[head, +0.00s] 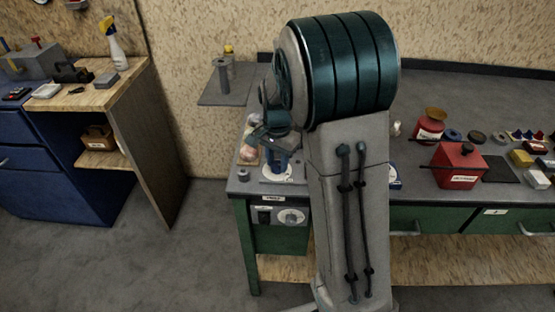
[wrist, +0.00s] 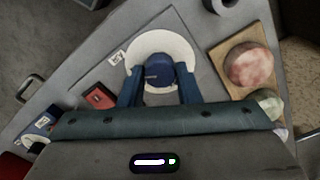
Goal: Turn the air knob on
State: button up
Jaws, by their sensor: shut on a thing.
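A dark blue knob (wrist: 158,76) sits on a round white dial (wrist: 163,42) on the grey bench top. In the wrist view my gripper (wrist: 158,85) has one blue finger on each side of the knob and is shut on it. In the head view my gripper (head: 282,158) points down over the white dial (head: 278,179) near the bench's left end. It hides most of the knob there.
A front panel (head: 265,217) with a switch and a pale round dial is below the bench edge. A wooden board (wrist: 246,50) with a reddish round lump is right of the dial in the wrist view. A red box (head: 459,165) stands farther right on the bench.

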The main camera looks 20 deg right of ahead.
aim_at(277, 164)
jog(key=o, duration=1)
jog(key=shift+r, duration=0.15)
notch_tip(277, 164, up, 14)
jog(key=shift+f, duration=0.15)
jog(key=s+f+n+t, duration=0.1)
jog(key=s+n, duration=0.2)
jog(key=s, duration=0.4)
jog(key=s+f+n+t+p, duration=0.1)
jog(key=s+n, duration=0.2)
jog(key=s, duration=0.4)
jog(key=s+f+n, duration=0.1)
jog(key=s+n, duration=0.2)
jog(key=s, duration=0.4)
jog(key=shift+s+n+t, duration=0.1)
jog(key=shift+n+t, duration=0.2)
jog(key=shift+t, duration=0.1)
